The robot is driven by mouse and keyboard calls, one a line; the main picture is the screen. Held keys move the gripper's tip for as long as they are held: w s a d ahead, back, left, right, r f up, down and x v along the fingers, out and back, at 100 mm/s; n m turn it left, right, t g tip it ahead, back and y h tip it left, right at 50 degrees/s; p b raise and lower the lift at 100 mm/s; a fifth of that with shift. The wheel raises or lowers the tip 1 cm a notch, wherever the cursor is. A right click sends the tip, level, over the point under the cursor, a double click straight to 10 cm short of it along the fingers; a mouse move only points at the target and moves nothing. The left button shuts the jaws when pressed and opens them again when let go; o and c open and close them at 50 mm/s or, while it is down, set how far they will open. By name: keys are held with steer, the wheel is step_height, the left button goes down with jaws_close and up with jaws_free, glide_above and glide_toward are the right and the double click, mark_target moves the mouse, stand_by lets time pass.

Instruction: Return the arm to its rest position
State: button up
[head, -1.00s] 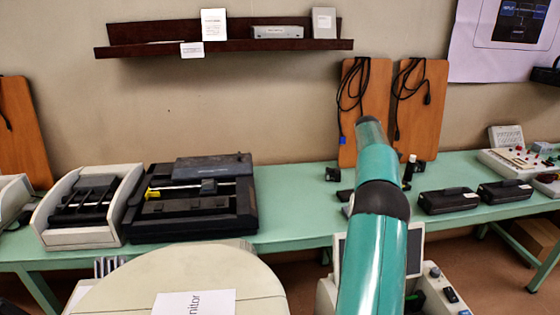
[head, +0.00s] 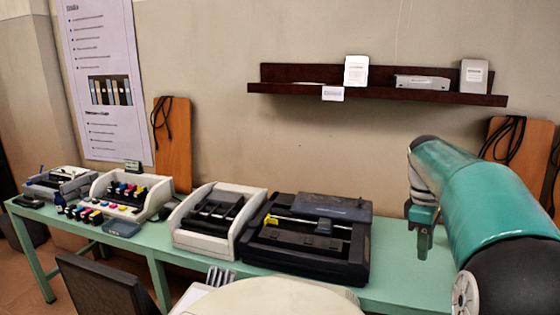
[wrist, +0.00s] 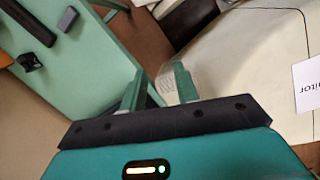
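My teal arm rises from the lower right of the head view and bends over at a dark joint. My gripper (head: 423,248) hangs from its end with fingers pointing down, in front of the green table (head: 400,282). In the wrist view the two green fingers of my gripper (wrist: 160,88) stand apart with a gap between them. The wrist view also shows the table (wrist: 85,75) at the left, apart from the fingers.
A black open printer (head: 305,240) and a grey-white one (head: 212,222) stand on the table left of my gripper. A cream rounded casing (head: 275,298) is close in front. A dark shelf (head: 300,91) hangs on the wall. A wooden board (head: 172,150) leans further left.

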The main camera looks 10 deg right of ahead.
steer(key=s+a+r+m+t, duration=0.1)
steer(key=s+a+m+t, duration=0.35)
steer(key=a, duration=1.05)
steer(key=s+a+f+m, duration=0.1)
steer(key=s+a+f, duration=0.1)
steer(key=s+a, duration=0.1)
steer(key=s+a+f+m+t, duration=0.1)
steer(key=s+a+f, duration=0.1)
steer(key=s+a, duration=0.2)
steer(key=s+a+f+m+t+y, duration=0.1)
steer(key=s+a+f, duration=0.1)
steer(key=s+a, duration=0.2)
steer(key=shift+s, duration=0.5)
steer(key=shift+s+a+f, duration=0.1)
steer(key=shift+s+f, duration=0.05)
steer(key=shift+f, duration=0.05)
steer(key=shift+s, duration=0.1)
